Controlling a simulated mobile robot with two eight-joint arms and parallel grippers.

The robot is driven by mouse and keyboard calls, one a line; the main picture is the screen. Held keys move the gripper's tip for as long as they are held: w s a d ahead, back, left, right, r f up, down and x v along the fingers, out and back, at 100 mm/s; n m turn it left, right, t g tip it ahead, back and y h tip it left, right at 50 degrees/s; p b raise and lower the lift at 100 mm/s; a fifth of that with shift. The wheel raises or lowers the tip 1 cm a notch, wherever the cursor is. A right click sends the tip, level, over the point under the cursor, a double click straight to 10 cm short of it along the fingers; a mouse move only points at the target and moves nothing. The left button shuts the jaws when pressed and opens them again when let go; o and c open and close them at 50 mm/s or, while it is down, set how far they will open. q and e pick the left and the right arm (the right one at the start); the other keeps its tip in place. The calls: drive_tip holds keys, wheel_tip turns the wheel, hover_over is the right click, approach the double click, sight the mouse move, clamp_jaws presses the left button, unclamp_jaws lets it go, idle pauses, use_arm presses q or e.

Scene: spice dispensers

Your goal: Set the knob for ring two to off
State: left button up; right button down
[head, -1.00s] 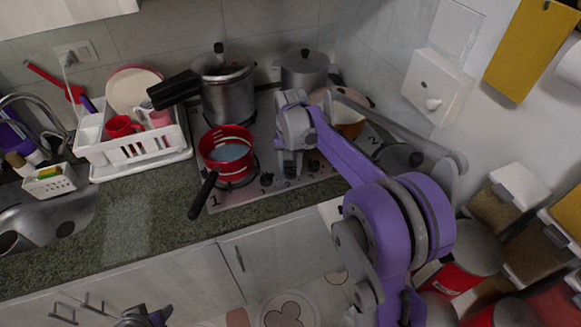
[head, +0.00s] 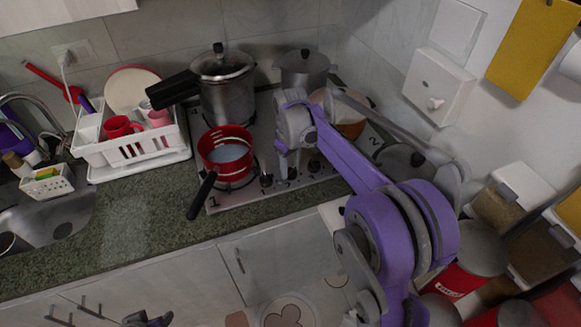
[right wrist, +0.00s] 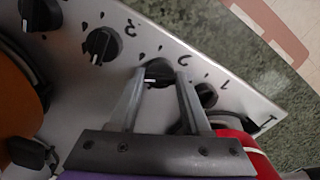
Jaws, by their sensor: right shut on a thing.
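The knob for ring two (right wrist: 157,72) is a black round knob with a pale pointer mark on the hob's front strip, beside the printed 2 in the right wrist view. My right gripper (right wrist: 157,84) is shut on it, with one finger on either side. The right gripper also shows in the head view (head: 287,172), reaching down to the front strip of the hob (head: 235,200), where it partly hides the knob. My left gripper (head: 148,320) is only partly in view at the bottom edge, and its fingers cannot be made out.
Neighbouring knobs (right wrist: 205,95) and (right wrist: 103,45) stand close on both sides. A red pot (head: 226,150) with its black handle overhanging the front, a pressure cooker (head: 226,90) and a grey pot (head: 303,70) stand on the hob. A dish rack (head: 140,160) is to the left.

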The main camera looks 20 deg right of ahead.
sight(290, 169)
drive_tip(key=n, duration=1.2)
drive_tip(key=shift+n, duration=0.4)
idle(0.3)
drive_tip(key=shift+c, duration=1.8)
unclamp_jaws()
wheel_tip(290, 169, up, 11)
drive_tip(key=shift+s, duration=0.1)
